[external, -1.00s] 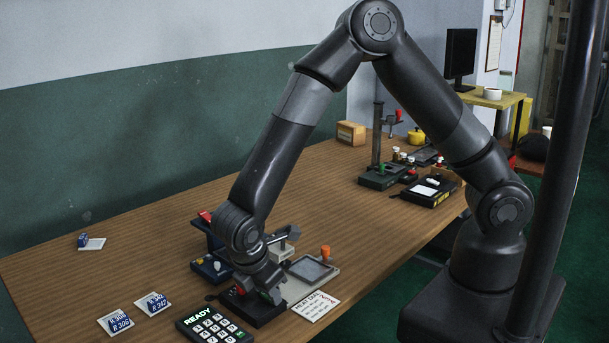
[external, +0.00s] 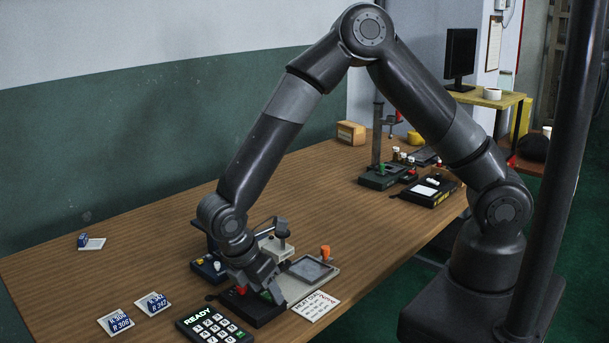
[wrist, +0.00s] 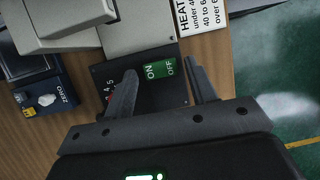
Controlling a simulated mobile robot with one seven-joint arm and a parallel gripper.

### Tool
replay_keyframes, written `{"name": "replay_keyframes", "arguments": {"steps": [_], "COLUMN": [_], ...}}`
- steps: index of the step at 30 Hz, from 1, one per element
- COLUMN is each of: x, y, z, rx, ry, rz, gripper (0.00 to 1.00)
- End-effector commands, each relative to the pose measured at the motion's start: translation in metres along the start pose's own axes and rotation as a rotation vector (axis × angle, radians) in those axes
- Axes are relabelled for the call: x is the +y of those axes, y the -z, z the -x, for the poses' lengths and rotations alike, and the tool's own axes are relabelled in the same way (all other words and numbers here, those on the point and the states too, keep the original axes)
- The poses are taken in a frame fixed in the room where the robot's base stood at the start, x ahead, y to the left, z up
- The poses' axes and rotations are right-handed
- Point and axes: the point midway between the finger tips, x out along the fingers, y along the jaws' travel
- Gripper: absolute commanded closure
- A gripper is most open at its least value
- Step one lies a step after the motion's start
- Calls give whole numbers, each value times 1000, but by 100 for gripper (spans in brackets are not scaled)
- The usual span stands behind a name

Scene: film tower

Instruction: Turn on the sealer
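The sealer is a pale grey unit (wrist: 138,34) with a black control box (external: 262,316) at its front, which also shows in the wrist view (wrist: 106,75). On the box is a rocker switch (wrist: 160,68) with a green ON half and a dark OFF half; I cannot tell which half is pressed. A numbered dial on the box is partly hidden behind the left finger. My gripper (external: 264,287) is low over the box. In the wrist view my gripper (wrist: 161,68) has its two fingers apart, one on each side of the switch, with nothing held. Contact cannot be made out.
A keypad showing READY (external: 217,330) stands in front of the box. A HEAT card (external: 314,307) lies to its right and a blue ZERO unit (wrist: 45,98) to its left. The middle of the table is clear.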

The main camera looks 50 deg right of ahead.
Motion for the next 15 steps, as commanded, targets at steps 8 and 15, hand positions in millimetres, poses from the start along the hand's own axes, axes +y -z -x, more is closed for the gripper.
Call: {"name": "replay_keyframes", "arguments": {"steps": [8, 15], "x": [0, 0], "y": [0, 1], "z": [0, 22], "rx": [0, 2], "ry": [0, -3], "rz": [0, 0], "gripper": [42, 42]}}
